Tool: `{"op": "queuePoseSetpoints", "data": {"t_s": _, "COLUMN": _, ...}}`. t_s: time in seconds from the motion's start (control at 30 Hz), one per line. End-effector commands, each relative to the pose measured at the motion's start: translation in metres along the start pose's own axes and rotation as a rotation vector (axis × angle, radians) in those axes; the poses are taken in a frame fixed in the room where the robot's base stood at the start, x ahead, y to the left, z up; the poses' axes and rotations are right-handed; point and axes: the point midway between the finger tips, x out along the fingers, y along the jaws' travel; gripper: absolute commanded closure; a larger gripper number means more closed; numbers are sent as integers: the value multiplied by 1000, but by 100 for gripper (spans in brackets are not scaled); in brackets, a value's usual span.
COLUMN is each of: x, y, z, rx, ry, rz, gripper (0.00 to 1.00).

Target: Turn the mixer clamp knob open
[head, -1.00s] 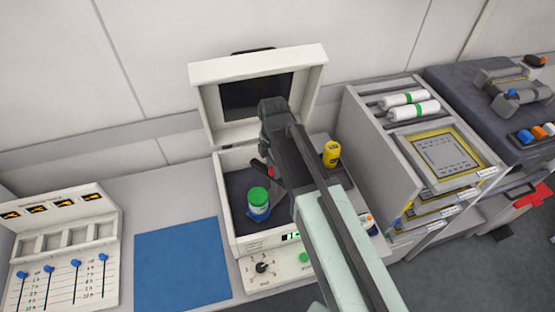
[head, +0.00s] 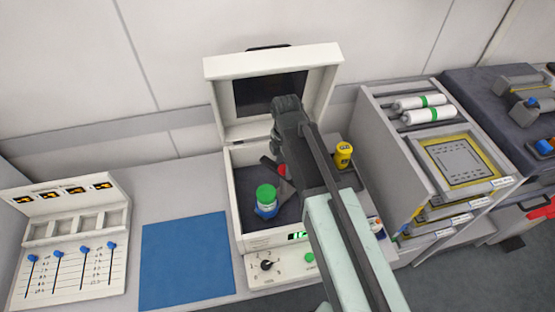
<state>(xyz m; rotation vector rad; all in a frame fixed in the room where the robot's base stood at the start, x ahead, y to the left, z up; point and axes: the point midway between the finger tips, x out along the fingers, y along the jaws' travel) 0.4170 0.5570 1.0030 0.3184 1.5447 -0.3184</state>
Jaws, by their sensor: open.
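The mixer (head: 238,205) is a white box with its lid (head: 330,90) raised. Inside on its dark floor stands a jar with a green lid (head: 266,194) and a blue lower part. A small red part (head: 281,170) shows beside my arm, right of and behind the jar; it may be the clamp knob, but most of it is hidden. My gripper (head: 287,108) is over the mixer, in front of the open lid's dark inner panel. It is open and appears empty, though its fingers are hard to make out. My arm covers the right half of the mixer.
A yellow container (head: 343,154) stands right of my arm. The mixer front has a black dial (head: 266,265) and a green button (head: 309,258). A blue mat (head: 185,260) and a slider panel (head: 75,245) lie left. A rack with white rolls (head: 420,102) stands right.

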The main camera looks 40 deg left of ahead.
Motion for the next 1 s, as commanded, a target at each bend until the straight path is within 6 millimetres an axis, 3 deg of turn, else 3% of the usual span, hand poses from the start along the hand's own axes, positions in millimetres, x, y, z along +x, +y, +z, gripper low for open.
{"op": "queuePoseSetpoints", "data": {"t_s": 0.17, "x": -15, "y": 0, "z": -1, "rx": -1, "ry": 1, "rz": 0, "gripper": 44}}
{"op": "queuePoseSetpoints", "data": {"t_s": 0.53, "x": -77, "y": 1, "z": 1, "rx": 0, "ry": -1, "rz": 0, "gripper": 44}}
{"op": "queuePoseSetpoints", "data": {"t_s": 1.0, "x": -77, "y": 1, "z": 1, "rx": 0, "ry": -1, "rz": 0, "gripper": 44}}
